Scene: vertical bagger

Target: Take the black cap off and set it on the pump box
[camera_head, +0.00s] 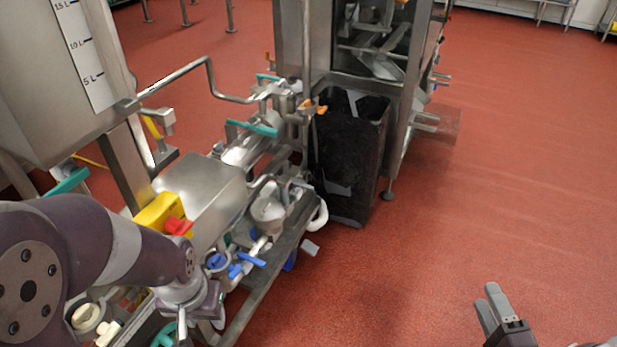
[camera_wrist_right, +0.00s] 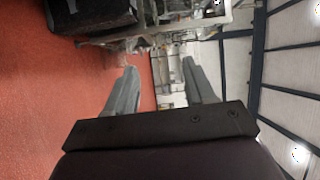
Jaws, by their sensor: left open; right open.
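The pump box, which I take to be the steel box (camera_head: 205,190), stands at left centre with a bare, smooth top. A yellow switch box (camera_head: 158,212) with a red knob is at its near left end. I cannot make out the black cap in either view. My left gripper (camera_head: 196,318) points down over the pipework just in front of the pump box, partly hidden by my own wrist. It is open, and I see nothing held. My right gripper (camera_head: 490,303) is open and empty over the bare floor at lower right. Its two spread fingers show in the right wrist view (camera_wrist_right: 160,88).
Pipes and valves with blue handles (camera_head: 250,259) and a teal handle (camera_head: 252,128) crowd the pump frame. A steel tank (camera_head: 50,80) with a litre scale rises at left. A dark bin (camera_head: 348,160) stands behind. The red floor (camera_head: 500,200) at right is clear.

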